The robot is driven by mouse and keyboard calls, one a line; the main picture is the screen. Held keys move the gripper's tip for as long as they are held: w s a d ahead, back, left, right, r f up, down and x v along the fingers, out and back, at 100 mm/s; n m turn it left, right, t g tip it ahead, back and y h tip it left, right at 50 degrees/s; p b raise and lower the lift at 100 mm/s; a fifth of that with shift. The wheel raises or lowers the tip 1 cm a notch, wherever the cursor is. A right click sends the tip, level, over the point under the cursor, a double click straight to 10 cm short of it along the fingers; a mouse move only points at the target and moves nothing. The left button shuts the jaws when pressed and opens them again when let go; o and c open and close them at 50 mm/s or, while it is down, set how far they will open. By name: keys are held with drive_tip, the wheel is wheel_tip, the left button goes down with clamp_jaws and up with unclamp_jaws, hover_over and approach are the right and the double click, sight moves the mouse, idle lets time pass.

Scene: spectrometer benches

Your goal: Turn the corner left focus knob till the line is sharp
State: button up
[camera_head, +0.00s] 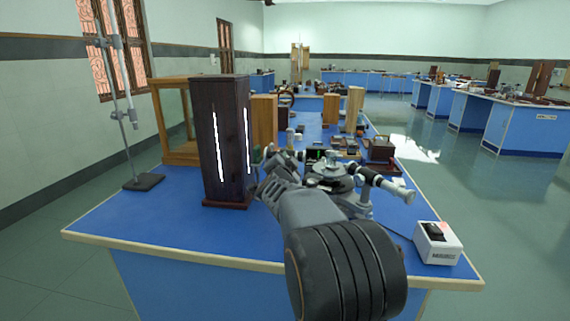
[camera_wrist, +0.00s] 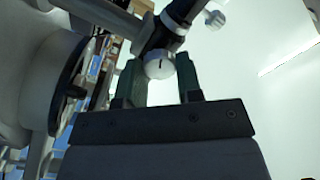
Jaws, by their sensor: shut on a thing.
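The white focus knob (camera_wrist: 160,66), with a short dark mark on its face, sits between the two dark green fingers of my gripper (camera_wrist: 159,80) in the wrist view. My gripper is shut on it. The knob is on a dark tube with pale rings that runs up across the wrist view. In the head view the spectrometer (camera_head: 334,168) stands on the blue bench, with a pale tube (camera_head: 392,188) pointing right. My arm reaches across its left side, and the knob cannot be made out there. A small dark box with a green mark (camera_head: 318,155) is behind it.
A tall dark wooden housing with bright slits (camera_head: 225,135) stands close left of my gripper. A stand with a thin rod (camera_head: 145,182) is farther left. A white switch box (camera_head: 437,244) is at the front right corner. The front left bench top (camera_head: 150,220) is clear.

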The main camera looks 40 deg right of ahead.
drive_tip(key=o, duration=0.9)
drive_tip(key=shift+o, duration=0.2)
drive_tip(key=shift+s, duration=0.1)
drive_tip(key=p+v, duration=0.2)
drive_tip(key=v, duration=1.1)
drive_tip(key=shift+s+a, duration=0.25)
